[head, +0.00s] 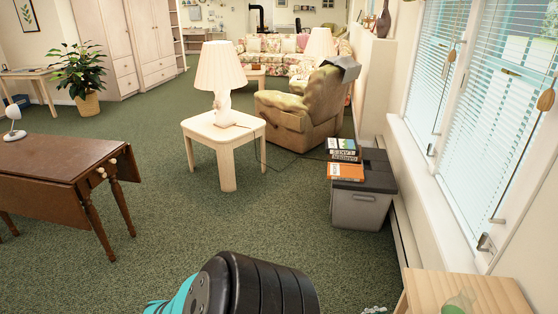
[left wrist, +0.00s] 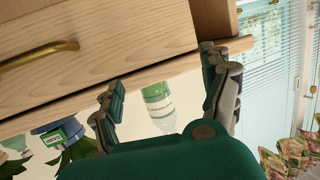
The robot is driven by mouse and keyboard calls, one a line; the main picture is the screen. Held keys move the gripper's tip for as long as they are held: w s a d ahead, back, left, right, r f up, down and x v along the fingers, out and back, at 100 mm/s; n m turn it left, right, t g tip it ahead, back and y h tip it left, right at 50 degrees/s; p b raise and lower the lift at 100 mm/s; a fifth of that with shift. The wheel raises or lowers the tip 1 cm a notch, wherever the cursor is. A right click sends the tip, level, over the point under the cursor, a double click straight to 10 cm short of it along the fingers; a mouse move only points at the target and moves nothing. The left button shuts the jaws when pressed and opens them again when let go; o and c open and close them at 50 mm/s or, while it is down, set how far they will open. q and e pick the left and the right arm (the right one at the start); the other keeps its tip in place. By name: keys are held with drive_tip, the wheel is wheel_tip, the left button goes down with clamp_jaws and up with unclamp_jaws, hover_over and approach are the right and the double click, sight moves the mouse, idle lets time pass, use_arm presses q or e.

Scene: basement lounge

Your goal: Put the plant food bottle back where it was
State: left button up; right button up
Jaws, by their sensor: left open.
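My left gripper (left wrist: 163,68) is open in the left wrist view, with one finger on each side of a pale bottle (left wrist: 158,102). The bottle has a green band and a white label with small print I cannot read; it looks like the plant food bottle. It appears between the fingers, beyond them, at the edge of a light wooden board (left wrist: 165,72); I cannot tell whether either finger touches it. In the head view a green translucent thing (head: 459,302) shows on a wooden top at bottom right. My right gripper is not in view.
A wooden drawer front (left wrist: 90,40) with a brass handle is close to my left gripper. A blue pot with a green tag (left wrist: 57,136) and leaves is at the left. A grey bin (head: 361,205) with books stands by the window wall.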

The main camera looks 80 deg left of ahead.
use_arm(q)
drive_tip(key=s+d+f+n+g+y, duration=0.1)
drive_tip(key=s+f+g, duration=0.4)
drive_tip(key=f, duration=0.7)
drive_tip(key=s+d+f+g+y, duration=0.1)
drive_tip(key=s+d+f+g, duration=0.1)
drive_tip(key=s+f, duration=0.75)
drive_tip(key=s+d+f+m+g, duration=0.1)
drive_tip(key=s+d+f+g, duration=0.2)
drive_tip(key=s+d+f, duration=0.2)
drive_tip(key=s+d+f+m+g, duration=0.1)
drive_tip(key=s+d+f+g, duration=0.3)
drive_tip(key=s+f, duration=0.6)
drive_tip(key=shift+s+d+f, duration=0.25)
drive_tip(key=shift+s+d, duration=0.55)
drive_tip(key=shift+d, duration=0.15)
